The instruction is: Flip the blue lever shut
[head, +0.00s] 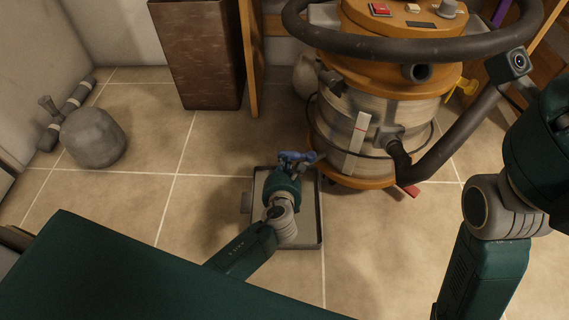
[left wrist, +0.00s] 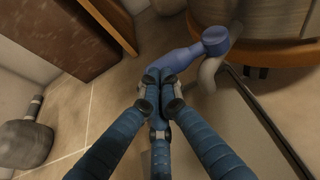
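The blue lever (head: 297,157) shows in the head view just beyond my left gripper, low in front of the vacuum cleaner. In the left wrist view the blue lever (left wrist: 188,58) slants from the fingertips up to a round cap at the upper right, beside a curved grey pipe (left wrist: 208,74). My left gripper (left wrist: 159,76) has its two fingertips together at the lever's near end. They look shut and touching or almost touching it; I cannot tell if the lever is between them. In the head view, my left gripper (head: 285,172) is partly hidden. My right gripper is out of view.
A shallow grey tray (head: 313,245) lies on the tiles under my left arm. The big vacuum cleaner (head: 385,105) with its hose stands close behind. A brown cabinet (head: 200,55) and a grey rounded object (head: 93,137) are at the left. Floor between them is clear.

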